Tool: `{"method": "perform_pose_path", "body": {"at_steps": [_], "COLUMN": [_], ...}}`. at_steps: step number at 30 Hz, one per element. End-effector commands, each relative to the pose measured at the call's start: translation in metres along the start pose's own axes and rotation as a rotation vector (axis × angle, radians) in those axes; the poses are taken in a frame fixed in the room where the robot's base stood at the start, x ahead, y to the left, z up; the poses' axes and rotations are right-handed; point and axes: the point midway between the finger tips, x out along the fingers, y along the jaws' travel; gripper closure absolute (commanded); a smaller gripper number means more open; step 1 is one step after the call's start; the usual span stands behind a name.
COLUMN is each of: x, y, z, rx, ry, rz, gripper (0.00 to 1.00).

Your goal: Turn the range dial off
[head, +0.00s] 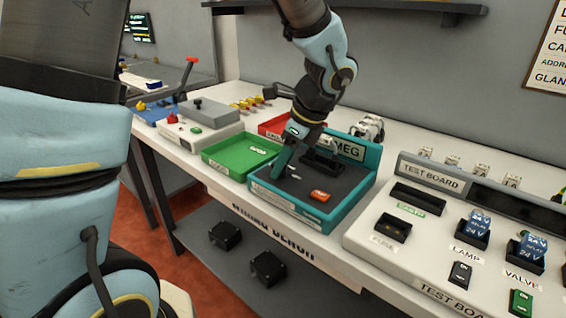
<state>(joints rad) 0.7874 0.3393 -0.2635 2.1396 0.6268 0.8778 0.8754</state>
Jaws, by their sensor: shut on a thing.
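The teal tester box (367,185), lettered "MEG", stands on the white bench with a dark sloped panel. My gripper (280,170) reaches down onto the left part of this panel, and its fingers are shut on the range dial. The dial is hidden behind the fingers, so its setting cannot be read. Small white marks (295,176) show on the panel just right of the fingers. An orange button (320,196) sits at the panel's front right. A dark slot with a pale part in it (324,157) is at the panel's back.
A green tray (213,157) stands close left of the tester, with a red tray (268,127) behind. The test board (408,254) with blue 24 V blocks (480,222) stands at the right. A shelf (345,8) hangs on the back wall. Black boxes (268,268) lie below the bench.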

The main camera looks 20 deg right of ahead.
Motion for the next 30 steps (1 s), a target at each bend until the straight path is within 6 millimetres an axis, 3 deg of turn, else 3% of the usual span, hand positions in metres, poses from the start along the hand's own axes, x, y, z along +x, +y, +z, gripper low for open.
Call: {"method": "perform_pose_path", "body": {"at_steps": [1,8,20,30], "x": [-0.0001,-0.0002,-0.0007,-0.002], "y": [0.0,0.0,-0.0002,-0.0028], "z": [0.0,0.0,0.0003,0.001], "rx": [0.0,0.0,-0.028,-0.224], "ry": [0.0,0.0,-0.001,0.0], "rz": [0.0,0.0,0.014,0.095], "gripper": [0.75,1.0,1.0,1.0]}}
